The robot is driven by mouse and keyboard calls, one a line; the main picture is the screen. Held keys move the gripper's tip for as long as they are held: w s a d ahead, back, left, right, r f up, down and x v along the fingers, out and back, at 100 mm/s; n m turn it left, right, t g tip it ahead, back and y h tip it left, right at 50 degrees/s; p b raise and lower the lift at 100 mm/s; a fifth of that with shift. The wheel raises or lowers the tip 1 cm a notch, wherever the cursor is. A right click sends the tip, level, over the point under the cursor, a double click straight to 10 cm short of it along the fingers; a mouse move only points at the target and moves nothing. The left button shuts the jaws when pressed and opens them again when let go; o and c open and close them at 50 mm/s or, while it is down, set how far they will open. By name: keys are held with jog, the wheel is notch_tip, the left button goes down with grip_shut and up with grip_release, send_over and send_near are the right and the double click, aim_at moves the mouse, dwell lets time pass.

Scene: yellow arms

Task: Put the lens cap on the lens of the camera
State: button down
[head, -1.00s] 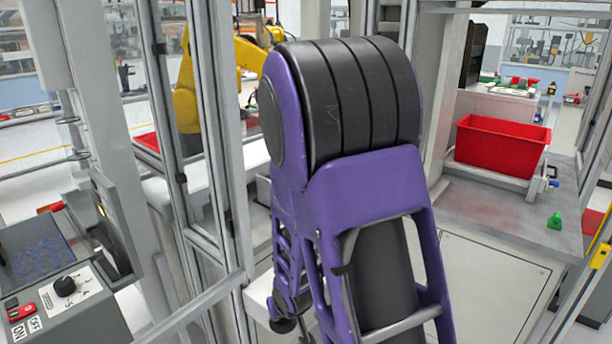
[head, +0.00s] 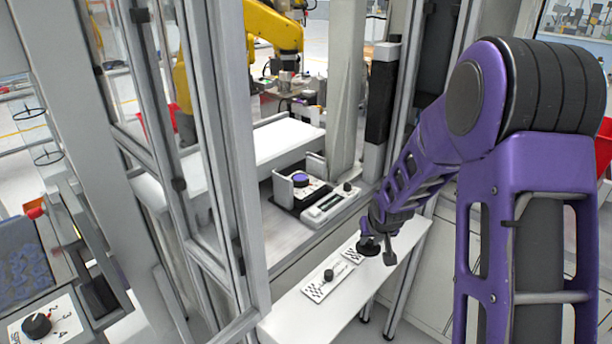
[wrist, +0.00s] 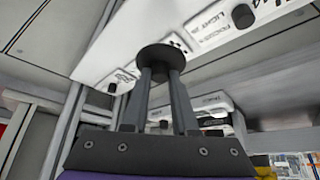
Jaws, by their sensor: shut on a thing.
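My gripper (wrist: 160,76) is shut on a black round disc (wrist: 160,56), which looks like the lens cap, held at the fingertips. In the head view my gripper (head: 380,238) is small and at the end of my purple arm, above or near the right end of a narrow white shelf. The dark disc (head: 369,246) shows there too. I cannot pick out the camera for certain. A dark device with a purple round top (head: 300,180) stands on the bench behind, apart from my gripper; I cannot tell whether it is the camera.
The white shelf (head: 290,318) carries label panels with black knobs (head: 329,275). Behind it are a bench with a grey control box (head: 330,204) and a tall frame post (head: 232,140). A yellow arm (head: 272,28) is farther back. A knob box (head: 37,324) stands at lower left.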

jog(key=shift+n+y, duration=0.3)
jog(key=shift+n, duration=0.3)
jog(key=w+a+r, duration=0.2)
jog(key=w+a, duration=0.1)
jog(key=w, duration=0.3)
jog(key=w+a+r, duration=0.2)
jog(key=w+a, duration=0.1)
jog(key=w, duration=0.3)
jog(key=w+a+r, duration=0.2)
jog(key=w+a, duration=0.2)
jog(key=w, duration=0.1)
jog(key=shift+w+r+p, duration=0.4)
jog(key=w+a+r+n, duration=0.2)
jog(key=w+a+r, duration=0.3)
jog(key=a+r, duration=0.5)
jog(key=shift+y, duration=0.4)
jog(key=shift+w+d+f+b, duration=0.15)
jog(key=shift+f+b, duration=0.05)
jog(key=shift+f, duration=2.35)
jog(key=shift+w+d+f+b, duration=0.1)
jog(key=shift+f+b, duration=0.05)
jog(key=shift+f, duration=2.35)
jog(key=shift+f, duration=0.15)
jog(key=c, duration=0.7)
grip_release()
